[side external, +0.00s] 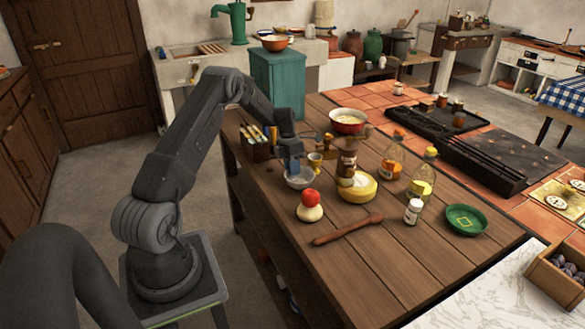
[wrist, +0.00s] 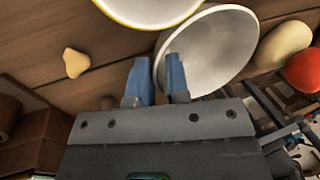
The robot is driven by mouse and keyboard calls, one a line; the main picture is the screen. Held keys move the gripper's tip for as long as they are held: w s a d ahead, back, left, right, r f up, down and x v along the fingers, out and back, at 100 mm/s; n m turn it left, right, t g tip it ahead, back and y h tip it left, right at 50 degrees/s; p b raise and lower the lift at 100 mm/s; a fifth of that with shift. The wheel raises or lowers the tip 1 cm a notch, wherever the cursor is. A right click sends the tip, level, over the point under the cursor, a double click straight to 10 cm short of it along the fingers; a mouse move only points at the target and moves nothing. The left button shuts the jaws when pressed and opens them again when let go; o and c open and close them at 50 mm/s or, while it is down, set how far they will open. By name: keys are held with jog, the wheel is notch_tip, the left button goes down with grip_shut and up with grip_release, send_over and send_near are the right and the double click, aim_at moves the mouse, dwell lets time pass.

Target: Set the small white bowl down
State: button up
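The small white bowl (side external: 299,180) is at the near left edge of the wooden worktop, below my gripper (side external: 291,165). In the wrist view the bowl (wrist: 215,50) looks tilted, with its open inside facing the camera. The blue fingers of my gripper (wrist: 160,80) straddle its wall, one finger inside and one outside, and appear shut on it. I cannot tell whether its base touches the wood.
Bare wood shows at the front (side external: 370,265).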

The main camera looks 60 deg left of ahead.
jog(key=o, duration=0.3)
jog(key=v, duration=1.2)
jog(key=s+d+r+m+t+y, duration=0.1)
jog(key=s+d+r+m, duration=0.1)
jog(key=d+r+m, duration=0.8)
jog(key=s+d+r+m+t+y, duration=0.1)
jog(key=d+r+m+y, duration=0.1)
jog(key=d+r+m, duration=0.8)
jog(key=s+d+f+m+t, duration=0.1)
jog(key=s+d+m, duration=0.4)
jog(key=s+d, duration=0.1)
jog(key=s+d+f+m+t, duration=0.1)
jog(key=s+d+m, duration=0.5)
jog(key=s, duration=0.1)
jog(key=s+d+f+m+t, duration=0.1)
jog(key=s+d+m, duration=0.4)
jog(key=s+d, duration=0.1)
jog(key=shift+s+d+f+m+t, duration=0.15)
jog(key=shift+s+d+m+t, duration=0.05)
jog(key=shift+d+m+t, duration=0.1)
